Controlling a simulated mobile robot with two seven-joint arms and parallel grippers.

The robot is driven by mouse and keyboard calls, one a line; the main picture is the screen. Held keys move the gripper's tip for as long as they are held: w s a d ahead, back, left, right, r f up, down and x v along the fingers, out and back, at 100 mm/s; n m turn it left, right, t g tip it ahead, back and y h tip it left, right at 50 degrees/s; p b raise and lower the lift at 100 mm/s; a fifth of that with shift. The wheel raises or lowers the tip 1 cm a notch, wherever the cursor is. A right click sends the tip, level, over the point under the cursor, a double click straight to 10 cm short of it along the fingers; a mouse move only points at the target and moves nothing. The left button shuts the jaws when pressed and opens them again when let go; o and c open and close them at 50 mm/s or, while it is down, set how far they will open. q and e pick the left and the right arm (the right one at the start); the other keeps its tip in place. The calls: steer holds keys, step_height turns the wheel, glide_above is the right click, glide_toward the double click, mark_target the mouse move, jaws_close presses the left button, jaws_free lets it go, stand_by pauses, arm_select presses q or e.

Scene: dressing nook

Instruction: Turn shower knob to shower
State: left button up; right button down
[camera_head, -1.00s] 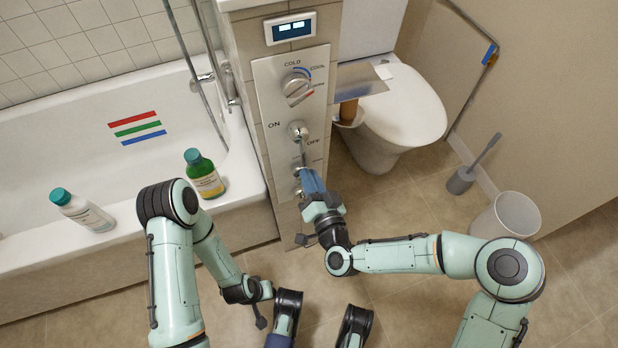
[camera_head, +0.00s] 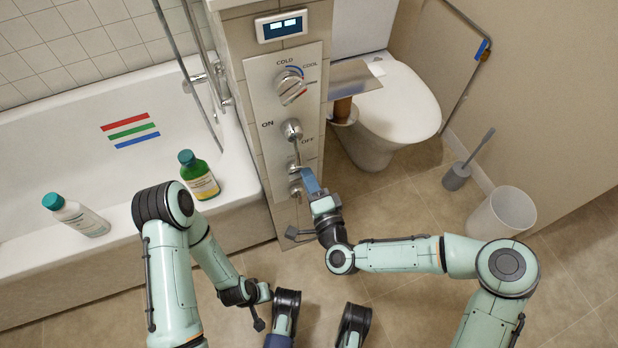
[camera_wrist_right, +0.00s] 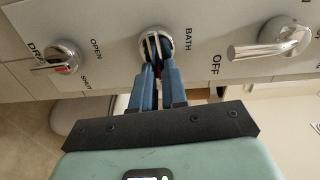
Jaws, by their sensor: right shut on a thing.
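The shower knob (camera_wrist_right: 147,47) is a round chrome knob with a narrow raised grip, next to the word BATH in the right wrist view. It sits on the steel panel, below the ON/OFF lever (camera_head: 291,129) and above the drain knob (camera_wrist_right: 66,57). My right gripper (camera_wrist_right: 156,62) is shut on the shower knob, one blue fingertip on each side of its grip. In the head view my right gripper (camera_head: 304,174) reaches the panel from below and partly covers the knob. My left gripper (camera_head: 263,292) is low in the picture, away from the panel; its fingers are not clearly visible.
A temperature knob (camera_head: 292,86) and a small display (camera_head: 282,26) are higher on the pillar. The bathtub (camera_head: 60,160) is at left, with a green bottle (camera_head: 199,178) and a white bottle (camera_head: 78,216) on its rim. A toilet (camera_head: 399,108), brush (camera_head: 457,178) and bin (camera_head: 502,212) stand at right.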

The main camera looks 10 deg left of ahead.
steer(key=shift+s+f+m, duration=0.1)
steer(key=shift+f+m, duration=0.1)
steer(key=shift+m, duration=0.4)
steer(key=c, duration=1.2)
jaws_free()
steer(key=shift+o, duration=0.2)
arm_select(q)
steer(key=w+d+r+t+p, duration=0.1)
steer(key=w+d+r+p, duration=0.1)
steer(key=r, duration=0.4)
steer(key=shift+w+p, duration=0.55)
steer(key=shift+p, duration=0.45)
arm_select(e)
steer(key=v, duration=1.3)
steer(key=shift+s+d, duration=0.1)
